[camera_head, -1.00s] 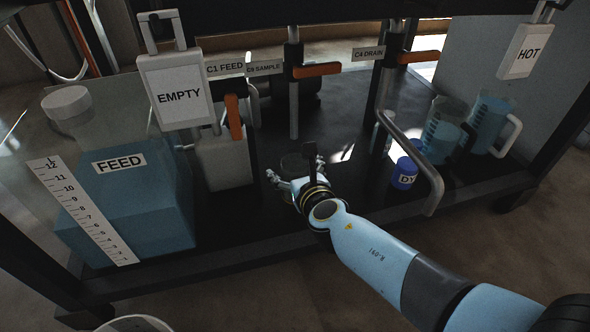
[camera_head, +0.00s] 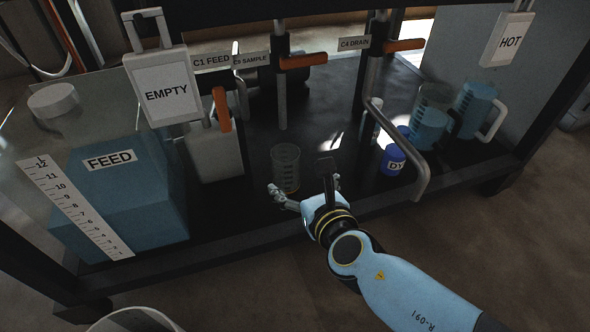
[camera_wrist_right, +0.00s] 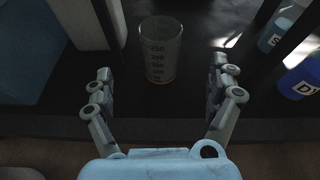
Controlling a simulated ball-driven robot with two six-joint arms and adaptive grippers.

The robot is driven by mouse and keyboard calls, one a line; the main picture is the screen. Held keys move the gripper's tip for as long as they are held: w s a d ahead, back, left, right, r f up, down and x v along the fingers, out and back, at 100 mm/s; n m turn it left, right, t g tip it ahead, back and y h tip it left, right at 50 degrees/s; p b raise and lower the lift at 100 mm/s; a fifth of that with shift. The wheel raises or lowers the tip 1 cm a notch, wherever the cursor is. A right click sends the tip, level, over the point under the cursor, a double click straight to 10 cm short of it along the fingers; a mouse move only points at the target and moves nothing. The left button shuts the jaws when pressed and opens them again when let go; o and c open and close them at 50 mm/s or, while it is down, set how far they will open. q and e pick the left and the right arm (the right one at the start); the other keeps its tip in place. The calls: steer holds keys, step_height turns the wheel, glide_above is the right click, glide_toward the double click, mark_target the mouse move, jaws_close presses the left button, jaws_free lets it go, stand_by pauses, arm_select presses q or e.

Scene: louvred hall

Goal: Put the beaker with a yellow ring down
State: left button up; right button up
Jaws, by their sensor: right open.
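The clear beaker (camera_head: 286,166) stands upright on the dark shelf in the head view, with a thin yellow-orange band near its base. In the right wrist view the beaker (camera_wrist_right: 160,50) shows its printed scale and the band at its bottom. My right gripper (camera_head: 305,192) is open just in front of it. In the right wrist view the right gripper's fingers (camera_wrist_right: 160,82) are spread wide, one on each side, apart from the beaker. My left gripper is not in view.
A blue FEED tank (camera_head: 115,200) stands to the left. A blue DY pot (camera_head: 392,160), a jug of blue liquid (camera_head: 430,125) and another handled jug (camera_head: 474,108) stand to the right. A grey bent pipe (camera_head: 418,150) hangs over the shelf near the pot.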

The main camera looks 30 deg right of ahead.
steer(key=s+a+r+m+t+y, duration=0.1)
steer(key=s+a+r+m+y, duration=0.2)
steer(key=r+m, duration=0.45)
steer(key=s+a+r+m+t+y, duration=0.2)
steer(key=a+r+m+y, duration=0.25)
steer(key=r+m, duration=0.3)
steer(key=s+d+r+m+t, duration=0.2)
steer(key=r+m+t, duration=0.1)
steer(key=r+m, duration=0.4)
steer(key=s+d+r+m+t, duration=0.2)
steer(key=r+m, duration=0.5)
steer(key=r, duration=0.4)
steer(key=shift+s+d+r+t, duration=0.25)
steer(key=shift+d+t, duration=0.25)
steer(key=shift+t, duration=0.6)
steer(key=shift+f, duration=0.1)
